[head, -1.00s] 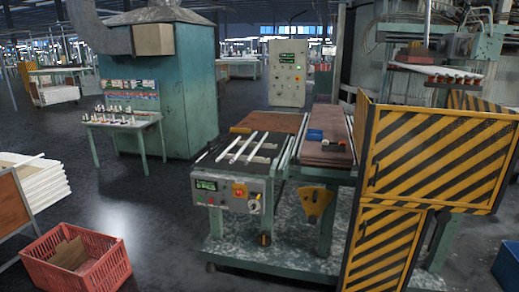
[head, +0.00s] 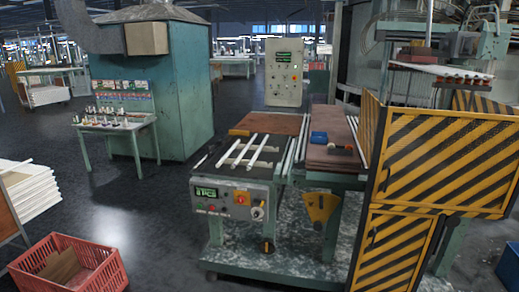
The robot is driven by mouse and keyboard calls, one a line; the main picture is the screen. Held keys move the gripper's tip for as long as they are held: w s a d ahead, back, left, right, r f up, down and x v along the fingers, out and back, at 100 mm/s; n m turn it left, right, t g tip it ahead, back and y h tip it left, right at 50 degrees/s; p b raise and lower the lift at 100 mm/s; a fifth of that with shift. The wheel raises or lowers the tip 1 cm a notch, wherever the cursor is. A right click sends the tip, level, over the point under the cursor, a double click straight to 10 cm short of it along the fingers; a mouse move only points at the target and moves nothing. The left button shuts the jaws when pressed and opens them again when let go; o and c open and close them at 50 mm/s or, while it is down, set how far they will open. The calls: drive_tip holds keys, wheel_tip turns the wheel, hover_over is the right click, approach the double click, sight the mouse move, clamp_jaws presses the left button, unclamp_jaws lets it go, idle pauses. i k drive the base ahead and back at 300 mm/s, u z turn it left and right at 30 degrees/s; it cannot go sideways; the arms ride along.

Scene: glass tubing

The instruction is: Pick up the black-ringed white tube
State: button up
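White tubes (head: 258,151) lie slanted on the dark bed of a green machine table (head: 232,181) in the middle of the head view. A black ring cannot be made out on any of them at this size. More thin white tubes (head: 356,134) lie along the right edge of the neighbouring brown-topped table (head: 333,160). My gripper is not in view.
A blue item (head: 319,137) lies on the brown top. Yellow-black striped guard panels (head: 446,160) block the right. A red crate (head: 69,265) and a white stack (head: 27,192) stand at left. A small green table (head: 118,125) stands farther back. Dark floor between is clear.

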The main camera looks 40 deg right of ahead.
sight(251, 164)
drive_tip(key=z, duration=0.25)
drive_tip(key=i, duration=1.4)
drive_tip(key=u, duration=0.35)
